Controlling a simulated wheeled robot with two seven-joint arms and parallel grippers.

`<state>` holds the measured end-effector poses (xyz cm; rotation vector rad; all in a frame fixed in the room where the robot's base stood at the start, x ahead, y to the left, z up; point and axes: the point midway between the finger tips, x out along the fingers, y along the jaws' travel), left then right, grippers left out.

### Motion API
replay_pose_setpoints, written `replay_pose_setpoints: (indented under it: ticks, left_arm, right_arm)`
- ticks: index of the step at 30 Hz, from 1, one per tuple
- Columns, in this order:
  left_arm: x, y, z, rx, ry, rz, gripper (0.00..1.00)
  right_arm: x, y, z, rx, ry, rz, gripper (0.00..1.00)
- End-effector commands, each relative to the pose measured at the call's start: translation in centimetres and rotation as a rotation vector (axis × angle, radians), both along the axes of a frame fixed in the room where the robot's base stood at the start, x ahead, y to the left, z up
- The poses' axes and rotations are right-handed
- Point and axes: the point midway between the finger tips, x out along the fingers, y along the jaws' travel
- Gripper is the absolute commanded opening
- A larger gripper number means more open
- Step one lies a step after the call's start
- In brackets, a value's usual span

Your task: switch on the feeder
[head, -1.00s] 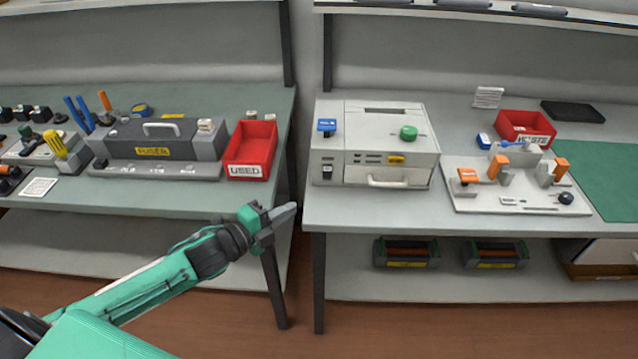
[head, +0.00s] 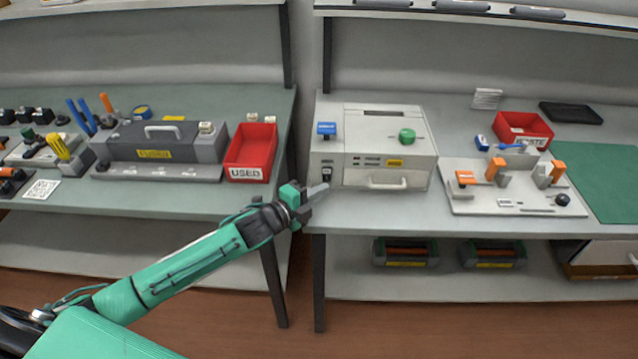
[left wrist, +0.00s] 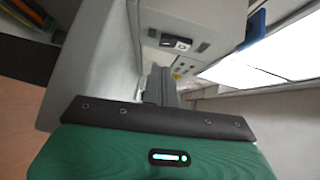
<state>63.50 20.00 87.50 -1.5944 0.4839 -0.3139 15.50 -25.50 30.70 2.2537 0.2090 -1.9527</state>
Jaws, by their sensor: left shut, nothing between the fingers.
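The feeder (head: 372,146) is a pale grey box at the left end of the right bench, with a blue knob (head: 326,129) and a green knob (head: 407,136) on top. A black-and-white rocker switch (head: 326,175) sits low on the left of its front face. The switch also shows in the left wrist view (left wrist: 176,43), on the panel beyond my fingers. My left gripper (head: 318,190) is shut and empty, with its tip just in front of and slightly below the switch. I cannot tell whether it touches the panel. My right gripper is not in view.
A red USED bin (head: 250,153) and a dark fuser unit (head: 155,142) stand on the left bench. A fixture board with orange clamps (head: 515,200) and a red WASTE bin (head: 523,130) are right of the feeder. A gap separates the benches.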

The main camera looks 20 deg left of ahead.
Motion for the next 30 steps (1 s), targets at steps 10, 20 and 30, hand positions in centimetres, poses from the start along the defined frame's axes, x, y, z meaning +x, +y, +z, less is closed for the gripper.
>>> replay_pose_setpoints:
  ticks: [10,20,30]
  left_arm:
    - [2.4,0.7,-0.2,0.0,-0.001,-0.001,0.0]
    - [2.5,0.8,-0.3,0.0,-0.001,0.0,0.0]
    - [3.0,1.0,-0.5,0.001,-0.001,0.001,0.0]
  right_arm:
    - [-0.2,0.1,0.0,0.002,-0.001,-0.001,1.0]
    - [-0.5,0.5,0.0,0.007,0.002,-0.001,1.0]
    - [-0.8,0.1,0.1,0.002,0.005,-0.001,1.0]
